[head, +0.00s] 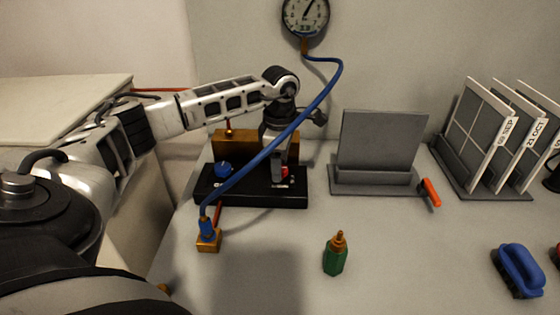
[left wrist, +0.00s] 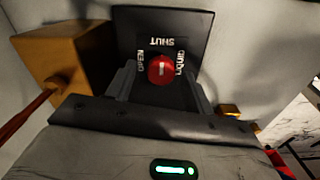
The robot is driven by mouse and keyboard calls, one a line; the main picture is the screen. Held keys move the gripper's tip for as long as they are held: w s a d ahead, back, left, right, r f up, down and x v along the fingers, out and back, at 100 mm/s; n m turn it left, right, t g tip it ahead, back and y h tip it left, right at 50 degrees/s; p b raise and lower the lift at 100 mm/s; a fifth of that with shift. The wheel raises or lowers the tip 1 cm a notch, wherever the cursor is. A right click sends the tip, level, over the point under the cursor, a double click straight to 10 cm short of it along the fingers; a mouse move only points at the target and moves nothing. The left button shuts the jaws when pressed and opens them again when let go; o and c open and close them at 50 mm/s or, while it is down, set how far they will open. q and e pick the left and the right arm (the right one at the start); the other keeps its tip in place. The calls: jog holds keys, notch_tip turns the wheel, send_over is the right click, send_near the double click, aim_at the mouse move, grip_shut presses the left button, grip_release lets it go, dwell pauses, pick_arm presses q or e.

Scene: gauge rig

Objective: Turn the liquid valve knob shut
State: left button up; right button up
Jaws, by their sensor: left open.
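The liquid valve knob is a red round knob with a pale line (left wrist: 161,69) in the left wrist view. It sits on a black panel lettered SHUT, OPEN and LIQUID. In the head view a little red of it (head: 285,172) shows on the black valve base (head: 250,197). My left gripper (head: 276,168) points down over that base. In the left wrist view its open fingers stand on either side of the red knob; I cannot tell whether they touch it. My right gripper is not in view.
A blue hose (head: 322,97) runs from the dial gauge (head: 305,15) past my left gripper to a brass fitting (head: 208,241). A brass block (head: 228,143) stands behind the base. A grey stand (head: 380,140), green bottle (head: 335,258) and blue-handled item (head: 520,268) are to the right.

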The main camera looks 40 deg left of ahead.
pick_arm(q)
notch_tip(320, 180, up, 16)
dwell(0.5)
jog(key=shift+f, duration=0.1)
dwell(0.4)
